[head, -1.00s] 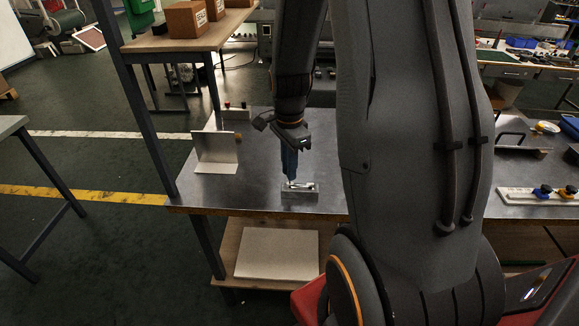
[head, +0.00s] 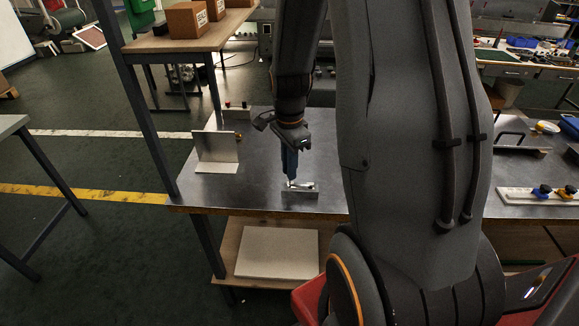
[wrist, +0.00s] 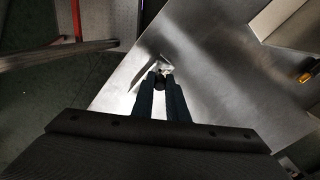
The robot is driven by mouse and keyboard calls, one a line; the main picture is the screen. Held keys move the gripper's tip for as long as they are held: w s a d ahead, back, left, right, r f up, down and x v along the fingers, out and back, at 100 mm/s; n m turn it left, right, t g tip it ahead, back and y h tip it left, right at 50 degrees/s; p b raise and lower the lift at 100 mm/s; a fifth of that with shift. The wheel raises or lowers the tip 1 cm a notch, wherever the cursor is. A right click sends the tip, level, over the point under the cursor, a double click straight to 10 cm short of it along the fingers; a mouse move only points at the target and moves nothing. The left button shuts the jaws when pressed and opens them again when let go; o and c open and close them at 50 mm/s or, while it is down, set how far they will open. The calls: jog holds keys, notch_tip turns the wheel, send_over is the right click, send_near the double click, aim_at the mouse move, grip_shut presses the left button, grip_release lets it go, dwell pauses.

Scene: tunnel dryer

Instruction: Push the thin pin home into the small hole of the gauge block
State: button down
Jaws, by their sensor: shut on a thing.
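The gauge block (head: 300,194) is a small grey metal block near the front edge of the steel bench top. Its upper face shows bright glints. My gripper (head: 290,181) points down just over the block's left part, its blue fingers close together. In the wrist view my gripper (wrist: 160,85) is shut on a small dark piece between the fingertips, which I take to be the pin. The block (wrist: 145,74) shows there just beyond the tips. The pin's lower end and the small hole are hidden or too small to make out, so I cannot tell how deep the pin sits.
A bent metal plate (head: 215,152) stands behind and left of the block. A white holder with blue and yellow knobs (head: 540,193) lies at the right. A shelf post (head: 140,110) rises at the bench's left corner. Bare bench surrounds the block.

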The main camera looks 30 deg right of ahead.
jog(key=shift+f+b, duration=0.6)
jog(key=shift+f, duration=1.05)
dwell(0.6)
jog(key=c, duration=1.7)
grip_release()
jog(key=shift+o, duration=0.2)
jog(key=shift+r+b, duration=0.9)
jog(key=shift+r, duration=3)
jog(key=s+a+f+n+t+b, duration=0.1)
jog(key=s+a+n+b, duration=0.1)
jog(key=s+a+n, duration=0.5)
jog(key=a+n, duration=0.5)
jog(key=n, duration=0.5)
jog(key=shift+a+f, duration=0.15)
jog(key=shift+f, duration=0.15)
jog(key=shift+s+a+n, duration=0.2)
jog(key=shift+s+n, duration=0.15)
jog(key=shift+n, duration=0.25)
jog(key=shift+c, duration=0.5)
